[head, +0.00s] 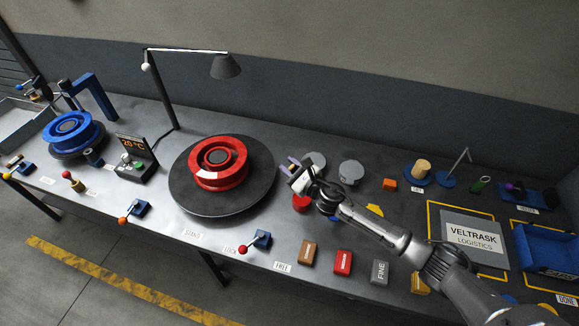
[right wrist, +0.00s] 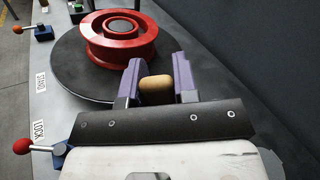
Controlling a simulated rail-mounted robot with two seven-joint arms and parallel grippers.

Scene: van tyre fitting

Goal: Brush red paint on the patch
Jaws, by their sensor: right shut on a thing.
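A red wheel rim (head: 218,163) lies on a dark round turntable (head: 250,200); both also show in the right wrist view, the rim (right wrist: 122,38) ahead of my fingers. My right gripper (head: 294,170) is at the right edge of the turntable. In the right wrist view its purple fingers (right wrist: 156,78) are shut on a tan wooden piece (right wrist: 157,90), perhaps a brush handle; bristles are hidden. A red round thing (head: 301,203), possibly red paint, sits just below the gripper, partly covered. My left gripper is out of view.
Grey round lids (head: 351,171) stand behind my right arm. Brown (head: 309,253), red (head: 342,262) and grey (head: 380,272) blocks lie near the front edge. A red-knobbed lever (head: 256,243) stands at the front. A lamp (head: 226,66) overhangs the back. A blue wheel (head: 73,130) is at left.

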